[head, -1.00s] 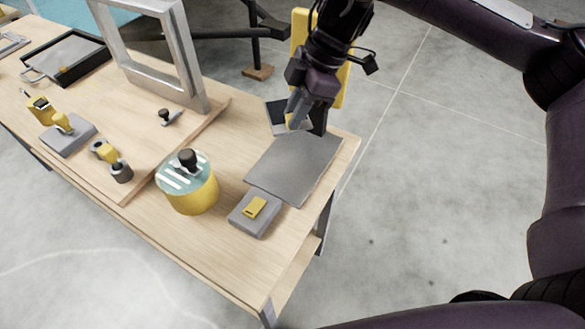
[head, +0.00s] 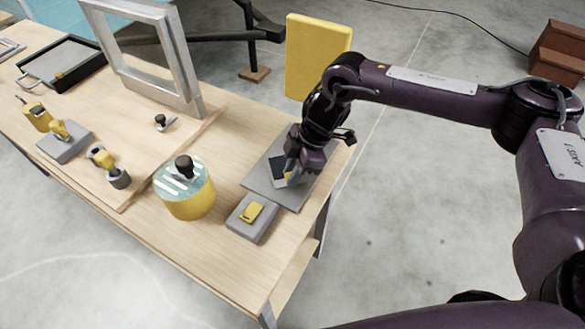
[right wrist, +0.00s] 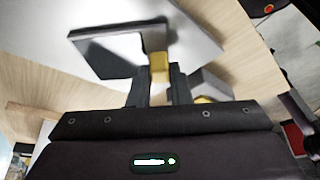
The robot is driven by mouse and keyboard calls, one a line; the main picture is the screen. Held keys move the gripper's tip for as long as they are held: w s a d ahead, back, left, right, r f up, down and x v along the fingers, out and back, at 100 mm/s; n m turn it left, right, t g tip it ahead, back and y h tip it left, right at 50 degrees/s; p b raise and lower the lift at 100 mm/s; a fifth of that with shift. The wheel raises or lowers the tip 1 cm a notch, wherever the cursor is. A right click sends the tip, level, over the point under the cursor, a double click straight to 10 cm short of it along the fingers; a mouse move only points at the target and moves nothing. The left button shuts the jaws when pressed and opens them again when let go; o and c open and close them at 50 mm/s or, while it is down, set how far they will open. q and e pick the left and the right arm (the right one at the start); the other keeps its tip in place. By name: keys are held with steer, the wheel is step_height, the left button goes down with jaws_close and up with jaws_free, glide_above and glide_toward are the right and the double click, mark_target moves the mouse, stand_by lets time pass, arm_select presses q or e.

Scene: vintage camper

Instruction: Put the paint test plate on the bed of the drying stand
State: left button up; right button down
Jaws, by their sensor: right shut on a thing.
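The paint test plate (head: 278,166), a small dark plate with a yellow grip, is in my right gripper (head: 289,177). In the right wrist view the fingers (right wrist: 159,84) are shut on the yellow grip, with the plate (right wrist: 108,55) tilted beyond them. The plate appears over a flat grey slab (head: 261,188) at the table's right end. This slab may be the bed of the drying stand; I cannot be sure. Whether plate and slab touch cannot be told. My left gripper is not in view.
A grey block with a yellow piece (head: 251,214) sits just in front of the slab. A yellow drum with a black knob (head: 189,202) stands to the left. A tall grey frame (head: 176,62), a black tray (head: 62,65) and small tools lie farther left. A yellow panel (head: 316,58) stands behind.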

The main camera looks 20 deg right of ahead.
steer(key=c, duration=1.3)
jaws_free()
steer(key=shift+f, duration=0.1)
steer(key=shift+c, duration=0.2)
steer(key=b+v, duration=0.2)
steer(key=v, duration=1)
